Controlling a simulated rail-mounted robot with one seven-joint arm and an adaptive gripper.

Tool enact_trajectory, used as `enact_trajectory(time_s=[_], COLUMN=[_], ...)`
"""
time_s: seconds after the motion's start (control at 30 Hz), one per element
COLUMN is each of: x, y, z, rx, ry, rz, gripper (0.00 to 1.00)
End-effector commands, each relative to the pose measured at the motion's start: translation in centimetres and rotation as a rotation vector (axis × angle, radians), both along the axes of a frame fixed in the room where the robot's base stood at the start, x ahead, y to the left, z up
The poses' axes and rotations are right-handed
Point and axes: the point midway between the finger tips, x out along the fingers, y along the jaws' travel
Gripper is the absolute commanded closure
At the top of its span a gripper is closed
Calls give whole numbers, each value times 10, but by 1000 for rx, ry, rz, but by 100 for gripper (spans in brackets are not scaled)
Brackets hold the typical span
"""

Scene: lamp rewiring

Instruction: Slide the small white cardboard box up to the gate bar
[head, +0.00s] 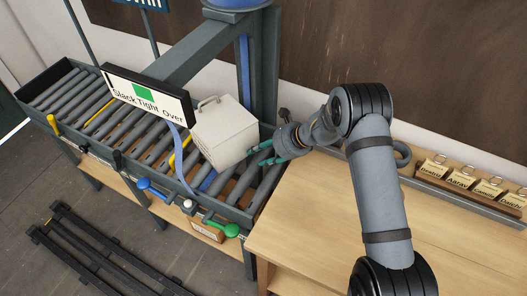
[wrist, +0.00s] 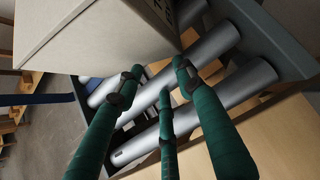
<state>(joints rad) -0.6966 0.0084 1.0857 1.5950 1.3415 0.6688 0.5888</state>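A white box (head: 225,135) with a handle on top sits on the grey roller conveyor, under the arch frame. In the wrist view the box (wrist: 95,45) fills the upper left, with part of a dark marking at its upper right. My gripper (head: 262,155) is at the box's right side, low over the rollers. In the wrist view its green fingers (wrist: 153,80) are spread, with nothing between them. The tips are close to the box; I cannot tell whether they touch it. I cannot tell which part is the gate bar.
A sign panel (head: 147,95) and a blue strap (head: 182,155) stand in front of the box. Blue and green levers (head: 222,229) line the conveyor's near edge. Bare rollers (head: 65,95) run to the left. A wooden bench (head: 310,225) is at the right, with a card rack (head: 470,181) behind.

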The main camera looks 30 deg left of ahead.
Motion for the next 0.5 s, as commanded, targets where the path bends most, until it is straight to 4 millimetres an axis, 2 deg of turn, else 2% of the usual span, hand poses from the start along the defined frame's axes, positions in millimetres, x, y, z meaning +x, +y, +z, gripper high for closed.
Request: enact_trajectory(time_s=[0.5], x=[0], y=[4], z=[1], rx=[0], ry=[0], rz=[0], gripper=[62])
